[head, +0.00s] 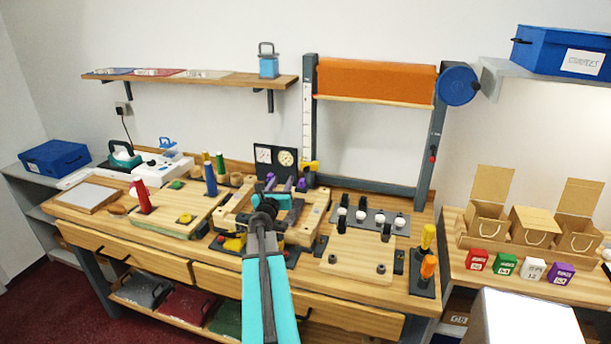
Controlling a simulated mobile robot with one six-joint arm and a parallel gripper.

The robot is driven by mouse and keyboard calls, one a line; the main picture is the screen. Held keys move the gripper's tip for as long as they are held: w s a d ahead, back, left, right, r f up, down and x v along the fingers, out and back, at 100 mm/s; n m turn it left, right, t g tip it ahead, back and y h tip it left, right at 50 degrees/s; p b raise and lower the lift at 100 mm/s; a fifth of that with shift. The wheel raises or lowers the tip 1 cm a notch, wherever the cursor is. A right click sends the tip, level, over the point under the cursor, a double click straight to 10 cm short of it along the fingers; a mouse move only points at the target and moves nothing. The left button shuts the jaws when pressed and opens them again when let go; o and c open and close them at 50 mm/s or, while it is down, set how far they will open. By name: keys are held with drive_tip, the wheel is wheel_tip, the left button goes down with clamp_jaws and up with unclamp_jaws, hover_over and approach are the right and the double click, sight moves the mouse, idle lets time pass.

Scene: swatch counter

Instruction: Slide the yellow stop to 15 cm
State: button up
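A yellow piece (309,167), which looks like the yellow stop, sits low on the left upright of the frame at the back of the bench. Above it a pale marked scale (306,125) runs up that upright; its numbers are too small to read. My gripper (294,185) is over the middle of the bench, in front of and below the yellow piece and apart from it in the picture. Two purple parts show at its far end. My arm hides part of it, and whether its fingers are open or shut is unclear.
An orange roll (375,80) hangs between the uprights, with a blue disc (457,86) at its right. Gauges (275,158) stand left of the scale.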

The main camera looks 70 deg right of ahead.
sight(306, 169)
drive_tip(key=shift+s+d+f+m+g+h+b, duration=0.1)
drive_tip(key=shift+s+d+f+m+g+b, duration=0.2)
drive_tip(key=shift+s+f+m+b, duration=0.25)
drive_tip(key=shift+s+d+f+m+g+h+b, duration=0.1)
drive_tip(key=shift+s+d+f+m+g+b, duration=0.2)
drive_tip(key=shift+s+f+b, duration=0.4)
drive_tip(key=shift+s+d+f+m+g+h+b, duration=0.1)
drive_tip(key=shift+s+d+f+m+g+b, duration=0.2)
drive_tip(key=shift+s+f+m+b, duration=0.25)
drive_tip(key=shift+s+d, duration=0.1)
drive_tip(key=shift+d, duration=0.05)
drive_tip(key=shift+w+d+p, duration=0.2)
drive_tip(key=shift+d+p, duration=0.55)
drive_tip(key=shift+d, duration=1.5)
drive_tip(key=shift+w+d+p, duration=0.15)
drive_tip(key=shift+d+p, duration=0.6)
drive_tip(key=shift+d, duration=1.5)
drive_tip(key=shift+w+d+p, duration=0.2)
drive_tip(key=shift+d+p, duration=0.55)
drive_tip(key=shift+d, duration=1.5)
